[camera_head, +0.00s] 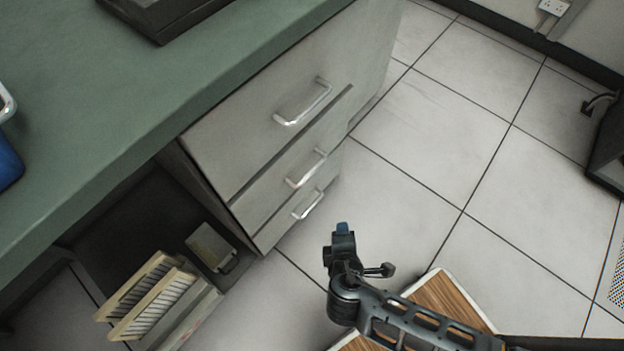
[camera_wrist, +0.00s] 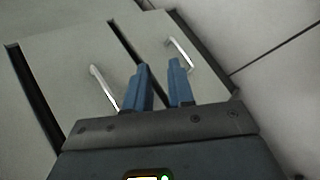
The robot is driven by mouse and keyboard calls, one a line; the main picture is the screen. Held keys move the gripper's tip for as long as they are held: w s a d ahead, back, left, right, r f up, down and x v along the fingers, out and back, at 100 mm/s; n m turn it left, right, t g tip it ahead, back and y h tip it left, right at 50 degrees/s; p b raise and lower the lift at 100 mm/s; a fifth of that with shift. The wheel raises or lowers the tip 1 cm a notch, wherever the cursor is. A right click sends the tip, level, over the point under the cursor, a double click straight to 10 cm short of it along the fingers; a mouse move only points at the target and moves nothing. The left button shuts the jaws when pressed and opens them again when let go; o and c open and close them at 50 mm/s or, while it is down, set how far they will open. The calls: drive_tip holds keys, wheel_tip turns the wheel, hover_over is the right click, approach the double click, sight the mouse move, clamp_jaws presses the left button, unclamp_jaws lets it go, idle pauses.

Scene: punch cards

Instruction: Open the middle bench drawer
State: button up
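The grey bench drawer unit has three stacked drawers, all looking shut. The middle drawer (camera_head: 268,183) has a silver bar handle (camera_head: 306,169). My gripper (camera_head: 343,229) is in front of the unit, low and to the right of the handles, apart from them in the head view. In the wrist view, my blue fingers (camera_wrist: 159,66) are apart with nothing between them. What appears to be the middle handle (camera_wrist: 103,86) lies left of the left finger, and the bottom handle (camera_wrist: 181,53) shows beyond the right finger. The exact distance to the handles is unclear.
The green bench top (camera_head: 190,70) overhangs the unit's left side. A rack of cards (camera_head: 150,297) and a small beige box (camera_head: 211,247) sit under the bench. A wood-topped piece (camera_head: 440,297) is below my arm. Tiled floor (camera_head: 400,190) is clear right of the drawers.

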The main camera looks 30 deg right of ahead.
drive_tip(key=w+a+f+n+h+b, duration=0.1)
drive_tip(key=w+a+h+b, duration=0.15)
drive_tip(key=w, duration=0.45)
drive_tip(key=t+h+b, duration=0.2)
drive_tip(key=h, duration=0.2)
approach(309, 174)
drive_tip(key=w+d+f, duration=0.1)
drive_tip(key=w+d, duration=0.1)
drive_tip(key=shift+b+x, duration=0.55)
drive_tip(key=shift+x, duration=3.05)
drive_tip(key=shift+s+d+f, duration=0.1)
drive_tip(key=shift+c, duration=0.2)
clamp_jaws()
